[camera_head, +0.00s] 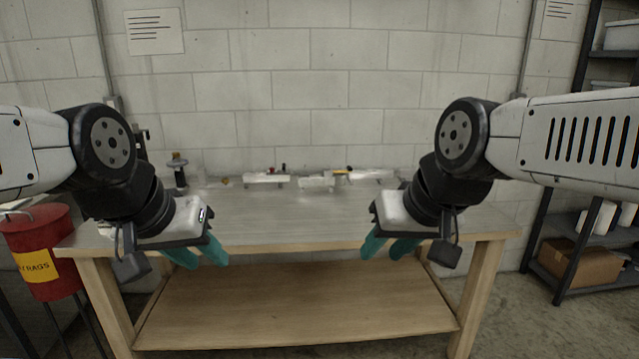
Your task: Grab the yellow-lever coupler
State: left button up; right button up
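Two small pale trailers stand at the back of the workbench (300,225). The right one (370,174) has a small yellow part (341,172) at its left end, which may be the yellow-lever coupler; it is too small to be sure. The left one (266,178) has a small red and dark part at its top. My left gripper (197,255) and my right gripper (388,247) hang near the bench's front edge, well in front of these things. Each shows two teal fingers with a gap between them, and nothing is seen in either.
A pale block (316,182) lies between the trailers. A red rags bin (40,245) is at the left, and a shelf with a cardboard box (580,262) at the right. The middle of the benchtop is clear.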

aim_at(329, 178)
jog(key=i+u, duration=0.45)
jog(key=i, duration=1.4)
